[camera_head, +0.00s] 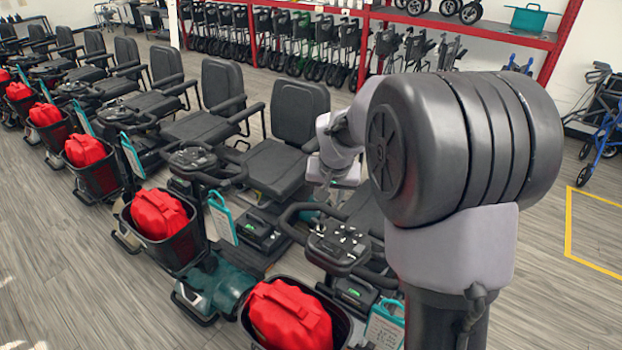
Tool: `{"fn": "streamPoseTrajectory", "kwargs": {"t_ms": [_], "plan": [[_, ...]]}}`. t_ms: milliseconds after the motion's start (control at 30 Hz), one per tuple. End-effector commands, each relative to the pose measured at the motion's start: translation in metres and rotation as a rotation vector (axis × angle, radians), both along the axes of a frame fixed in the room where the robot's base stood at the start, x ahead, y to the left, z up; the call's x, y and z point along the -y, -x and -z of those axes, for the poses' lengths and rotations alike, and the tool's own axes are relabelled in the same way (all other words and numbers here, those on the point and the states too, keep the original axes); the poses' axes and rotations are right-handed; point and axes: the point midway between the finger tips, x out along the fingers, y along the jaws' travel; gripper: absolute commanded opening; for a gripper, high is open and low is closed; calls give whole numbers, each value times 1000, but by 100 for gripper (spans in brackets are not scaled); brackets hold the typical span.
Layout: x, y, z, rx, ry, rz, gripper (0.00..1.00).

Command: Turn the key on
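The nearest scooter's control panel (338,243) sits at the centre, between black handlebars, with several small knobs and switches on top. I cannot pick out the key among them at this size. My arm comes in from the right and reaches behind its large dark joint towards the scooter seats. Its far end (335,165) shows above and beyond the panel, apart from it in the picture. The fingers are too small and partly hidden to tell whether they are open or shut.
Black scooter seats (299,115) stand in a row running to the far left. Red bags lie in the front baskets, the nearest bag (290,316) at the bottom. A red-framed rack (480,28) with folded walkers stands behind. Grey floor (60,270) is clear at the left.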

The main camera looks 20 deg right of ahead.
Motion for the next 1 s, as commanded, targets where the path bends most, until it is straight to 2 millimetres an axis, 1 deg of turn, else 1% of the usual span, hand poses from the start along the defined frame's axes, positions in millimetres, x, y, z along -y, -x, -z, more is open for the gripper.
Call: {"fn": "streamPoseTrajectory", "kwargs": {"t_ms": [67, 167, 200, 400, 533, 600, 733, 1000], "plan": [[1, -5, 14, -2, 0, -1, 36], [3, -13, 39, -5, 0, 0, 36], [4, -17, 51, -5, 0, -1, 36], [10, -40, 108, -5, -1, 0, 36], [13, -52, 136, -4, -2, 0, 36], [14, -57, 146, -3, -1, -1, 36], [15, -62, 157, -2, 0, -1, 36], [15, -64, 159, -1, 0, -1, 36]]}}
